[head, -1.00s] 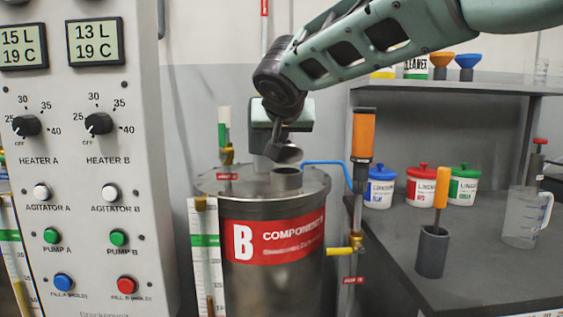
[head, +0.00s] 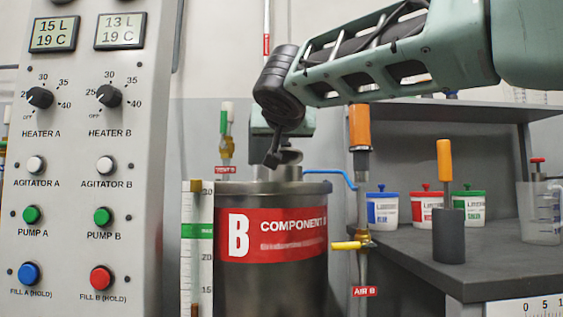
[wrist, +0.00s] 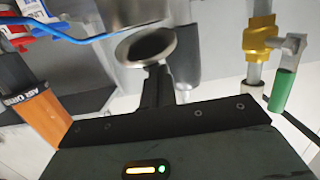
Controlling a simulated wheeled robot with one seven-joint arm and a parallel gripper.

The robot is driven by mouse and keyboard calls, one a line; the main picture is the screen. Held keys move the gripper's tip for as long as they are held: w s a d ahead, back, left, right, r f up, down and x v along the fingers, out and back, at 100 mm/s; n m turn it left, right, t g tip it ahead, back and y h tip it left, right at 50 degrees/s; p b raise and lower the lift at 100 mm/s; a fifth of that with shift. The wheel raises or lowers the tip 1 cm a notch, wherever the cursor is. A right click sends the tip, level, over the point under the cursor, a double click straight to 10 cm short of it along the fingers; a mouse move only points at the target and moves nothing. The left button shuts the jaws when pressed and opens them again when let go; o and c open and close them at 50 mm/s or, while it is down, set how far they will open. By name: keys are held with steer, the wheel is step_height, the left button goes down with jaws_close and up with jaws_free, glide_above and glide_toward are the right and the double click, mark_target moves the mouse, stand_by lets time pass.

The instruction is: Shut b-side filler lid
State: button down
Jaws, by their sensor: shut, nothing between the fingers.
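The B tank (head: 270,275), a steel drum with a red "B COMPONENT" label, stands in the middle of the head view. Its short filler neck (head: 288,173) rises from the top. The round grey filler lid (head: 289,157) is tilted just above the neck; it also shows in the wrist view (wrist: 150,46) beside the rim of a grey metal cylinder (wrist: 133,12). My gripper (head: 272,160) is shut and empty, pointing down at the lid's edge. In the wrist view its dark fingers (wrist: 155,88) reach the lid; whether they touch it is unclear.
A control panel (head: 85,230) stands close on the left. An orange-topped air drier (head: 359,128) and a blue pipe (head: 330,172) are right of the neck. A grey bench (head: 420,262) on the right holds tubs, a holder and a jug.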

steer(key=shift+s+f+t+b, duration=0.2)
steer(key=shift+f+t+b, duration=0.25)
steer(key=shift+b, duration=0.9)
steer(key=shift+s+f+t+b, duration=0.2)
steer(key=shift+f+b, duration=0.3)
steer(key=shift+b, duration=0.8)
steer(key=f+b, duration=0.1)
steer(key=b, duration=0.1)
steer(key=f+b, duration=0.1)
steer(key=b, duration=0.2)
steer(key=shift+s+b, duration=0.35)
steer(key=shift+s+f+b, duration=0.1)
steer(key=shift+f+b, duration=0.3)
steer(key=shift+b, duration=0.45)
steer(key=shift+f, duration=0.1)
steer(key=shift+s+a+f, duration=0.1)
steer(key=shift+a+f, duration=0.1)
steer(key=s+r, duration=0.2)
steer(key=s, duration=1.5)
steer(key=shift+s+d+b, duration=0.25)
steer(key=shift+d+b, duration=0.05)
steer(key=shift+b, duration=0.05)
